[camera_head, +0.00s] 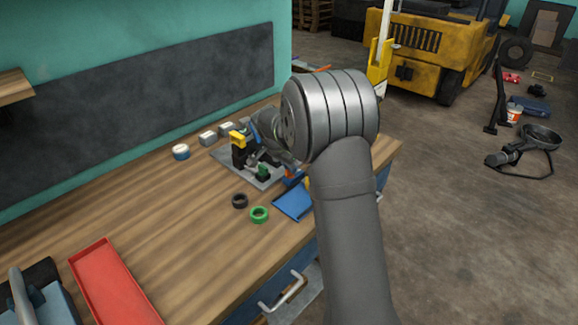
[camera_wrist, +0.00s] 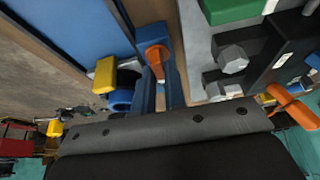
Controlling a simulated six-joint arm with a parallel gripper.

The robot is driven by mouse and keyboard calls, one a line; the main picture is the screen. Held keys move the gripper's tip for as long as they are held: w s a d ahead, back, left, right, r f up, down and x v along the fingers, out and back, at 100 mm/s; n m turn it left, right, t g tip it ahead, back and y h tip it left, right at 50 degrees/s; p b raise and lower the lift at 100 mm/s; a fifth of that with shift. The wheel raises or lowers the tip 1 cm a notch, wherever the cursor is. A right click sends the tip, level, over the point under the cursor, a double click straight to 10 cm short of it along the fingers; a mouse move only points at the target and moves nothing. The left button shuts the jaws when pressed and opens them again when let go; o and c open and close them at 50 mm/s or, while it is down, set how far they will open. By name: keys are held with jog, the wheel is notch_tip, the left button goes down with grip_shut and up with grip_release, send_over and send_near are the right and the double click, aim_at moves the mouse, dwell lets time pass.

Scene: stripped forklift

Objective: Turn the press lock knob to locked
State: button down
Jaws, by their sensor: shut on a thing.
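The press stands on a grey base plate (camera_head: 228,158) on the bench, with a yellow top (camera_head: 238,138) and a green block (camera_head: 262,170). In the wrist view, the green block (camera_wrist: 230,9) and dark press parts with bolt heads (camera_wrist: 233,59) are at the upper right. My gripper (camera_wrist: 160,76) shows two blue fingers, shut on an orange knob (camera_wrist: 154,53) beside the press. The knob's setting cannot be read. In the head view my arm largely hides the gripper and the knob.
A blue tray (camera_head: 293,202), a green ring (camera_head: 259,214) and a dark ring (camera_head: 240,201) lie near the press. A red tray (camera_head: 112,285) is at front left. Another orange piece (camera_wrist: 292,106) is right of my gripper. The bench middle is clear.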

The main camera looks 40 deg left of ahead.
jog(key=c, duration=1.5)
grip_release()
jog(key=v, duration=1.7)
jog(key=shift+r, duration=0.25)
jog(key=x, duration=1.7)
jog(key=shift+f, duration=0.3)
